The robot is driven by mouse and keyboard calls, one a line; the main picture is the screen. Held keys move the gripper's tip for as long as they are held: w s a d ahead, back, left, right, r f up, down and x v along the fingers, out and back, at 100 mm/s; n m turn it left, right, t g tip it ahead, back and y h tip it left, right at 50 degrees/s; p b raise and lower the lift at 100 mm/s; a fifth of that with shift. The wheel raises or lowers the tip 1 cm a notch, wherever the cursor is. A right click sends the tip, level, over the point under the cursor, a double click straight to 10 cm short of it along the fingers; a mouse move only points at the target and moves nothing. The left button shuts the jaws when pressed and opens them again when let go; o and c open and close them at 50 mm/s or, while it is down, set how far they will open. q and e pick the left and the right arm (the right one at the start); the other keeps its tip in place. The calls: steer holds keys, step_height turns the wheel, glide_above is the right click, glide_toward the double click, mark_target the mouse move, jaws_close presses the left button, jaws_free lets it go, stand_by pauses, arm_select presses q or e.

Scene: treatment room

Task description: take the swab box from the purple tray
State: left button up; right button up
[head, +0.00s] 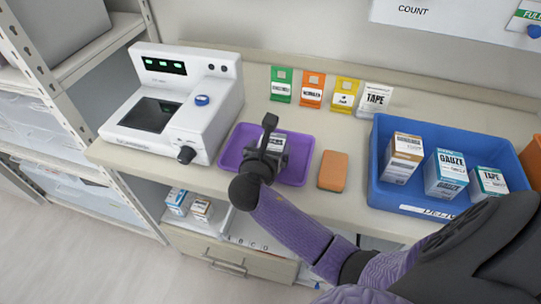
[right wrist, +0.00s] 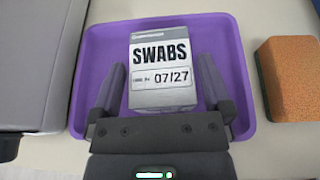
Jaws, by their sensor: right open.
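The purple tray (head: 303,172) lies on the counter beside the white machine. The swab box, a grey and white box marked SWABS and 07/27 (right wrist: 163,58), stands in the tray in the right wrist view. In the head view only part of the swab box (head: 276,142) shows behind my right gripper. My right gripper (head: 270,138) is over the tray. In the right wrist view its open fingers (right wrist: 160,88) lie on either side of the box's lower part, with a gap on each side. Whether they are level with the box is hard to tell. My left gripper is not in view.
An orange sponge (head: 333,171) lies right of the tray. A blue bin (head: 410,204) holds gauze, tape and another box. The white machine (head: 180,105) stands close on the left. Several coloured packets (head: 313,90) stand behind. Little counter is free around the tray.

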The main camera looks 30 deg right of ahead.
steer(key=shift+x, duration=1.05)
steer(key=c, duration=1)
